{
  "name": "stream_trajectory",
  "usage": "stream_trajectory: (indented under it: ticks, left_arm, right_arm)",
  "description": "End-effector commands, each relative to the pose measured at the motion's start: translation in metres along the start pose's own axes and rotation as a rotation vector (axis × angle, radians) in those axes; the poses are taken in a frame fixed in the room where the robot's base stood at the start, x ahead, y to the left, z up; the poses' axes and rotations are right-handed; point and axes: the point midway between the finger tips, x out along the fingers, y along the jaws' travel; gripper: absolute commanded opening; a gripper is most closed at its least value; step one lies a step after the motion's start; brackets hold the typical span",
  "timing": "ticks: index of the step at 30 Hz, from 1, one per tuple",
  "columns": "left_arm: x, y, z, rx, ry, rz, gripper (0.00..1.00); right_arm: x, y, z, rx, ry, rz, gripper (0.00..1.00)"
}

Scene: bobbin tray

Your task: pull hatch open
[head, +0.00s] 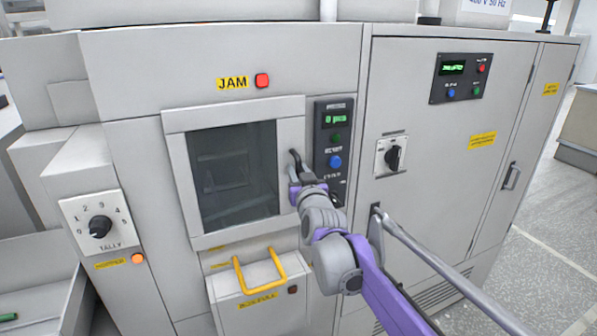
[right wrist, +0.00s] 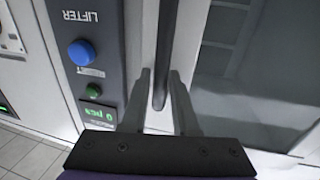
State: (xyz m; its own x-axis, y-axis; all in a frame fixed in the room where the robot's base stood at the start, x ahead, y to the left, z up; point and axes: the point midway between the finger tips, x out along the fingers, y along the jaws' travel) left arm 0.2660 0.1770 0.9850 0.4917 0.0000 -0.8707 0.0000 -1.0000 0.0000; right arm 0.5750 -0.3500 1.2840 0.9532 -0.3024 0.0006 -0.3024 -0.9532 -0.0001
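The hatch (head: 188,200) is a light grey framed panel with a dark window, and it looks closed in the front of the machine. Its dark upright handle (head: 294,162) is on the right side of the frame; it also shows in the right wrist view (right wrist: 165,50). My right gripper (head: 304,186) is at the handle, partly hidden by its own wrist in the head view. In the right wrist view its two fingers (right wrist: 163,98) are apart, one on each side of the handle's end, with small gaps seeming to show. My left gripper is not in view.
A control panel (head: 322,125) with buttons stands close right of the handle. Below the hatch is a bin (head: 237,297) with a yellow handle (head: 237,277). A grey bar (head: 430,257) slants right of my arm. Floor (head: 560,215) is clear at far right.

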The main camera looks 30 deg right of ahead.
Motion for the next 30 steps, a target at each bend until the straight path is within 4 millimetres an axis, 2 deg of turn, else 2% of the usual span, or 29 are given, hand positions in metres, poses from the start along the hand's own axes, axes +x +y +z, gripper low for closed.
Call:
stream_trajectory:
  ticks: [1, 4, 30]
  left_arm:
    - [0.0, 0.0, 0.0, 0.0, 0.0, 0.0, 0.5]
    - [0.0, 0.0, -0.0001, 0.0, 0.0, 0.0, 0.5]
    - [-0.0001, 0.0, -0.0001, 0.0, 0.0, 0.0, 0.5]
  right_arm:
    - [-0.0001, -0.0001, -0.0001, 0.0, 0.0, 0.0, 0.17]
    - [-0.0001, -0.0001, -0.0001, 0.0, 0.0, 0.0, 0.0]
    - [-0.0001, -0.0001, -0.0004, 0.0, 0.0, 0.0, 0.0]
